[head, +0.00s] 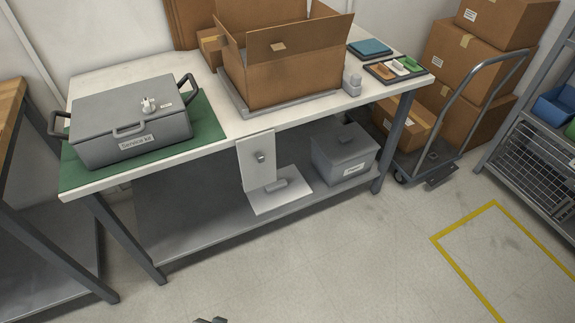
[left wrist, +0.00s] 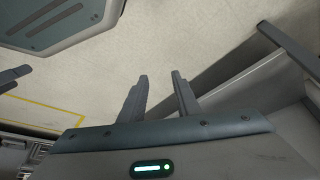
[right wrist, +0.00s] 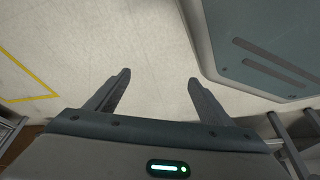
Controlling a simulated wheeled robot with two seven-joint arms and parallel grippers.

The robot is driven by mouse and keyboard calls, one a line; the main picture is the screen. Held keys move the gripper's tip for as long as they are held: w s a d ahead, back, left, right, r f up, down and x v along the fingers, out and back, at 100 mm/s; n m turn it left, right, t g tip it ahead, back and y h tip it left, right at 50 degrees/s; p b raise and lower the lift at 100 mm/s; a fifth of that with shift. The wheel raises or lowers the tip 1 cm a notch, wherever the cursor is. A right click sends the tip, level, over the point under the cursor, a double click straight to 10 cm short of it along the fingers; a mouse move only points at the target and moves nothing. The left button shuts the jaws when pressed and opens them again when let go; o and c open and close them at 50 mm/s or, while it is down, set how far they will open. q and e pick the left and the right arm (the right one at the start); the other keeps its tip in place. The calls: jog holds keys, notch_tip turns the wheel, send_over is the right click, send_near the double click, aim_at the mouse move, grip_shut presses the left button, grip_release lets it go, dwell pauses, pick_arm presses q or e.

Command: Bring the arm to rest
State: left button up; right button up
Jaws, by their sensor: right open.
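My left gripper (left wrist: 160,76) shows in the left wrist view with its two fingers apart and nothing between them, above the pale floor. My right gripper (right wrist: 159,77) shows in the right wrist view with its fingers wider apart, also empty and over bare floor. In the head view only a small dark tip shows at the bottom edge, and I cannot tell which gripper it belongs to. Both arms are otherwise out of the head view. Neither gripper touches any object that I can see.
A workbench (head: 222,148) carries a grey service case (head: 130,125) on a green mat (head: 78,176), and an open carton (head: 290,65). A lidded grey box (head: 344,155) sits on its lower shelf. A loaded cart (head: 428,156) stands right. Floor (head: 330,255) in front is clear.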

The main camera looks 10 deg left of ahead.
pick_arm(q)
jog(key=s+f+p, duration=0.1)
jog(key=s+f, duration=0.2)
jog(key=f, duration=0.8)
jog(key=shift+s+d+t, duration=0.15)
jog(key=shift+d+t, duration=0.15)
jog(key=shift+d, duration=0.15)
dwell(0.4)
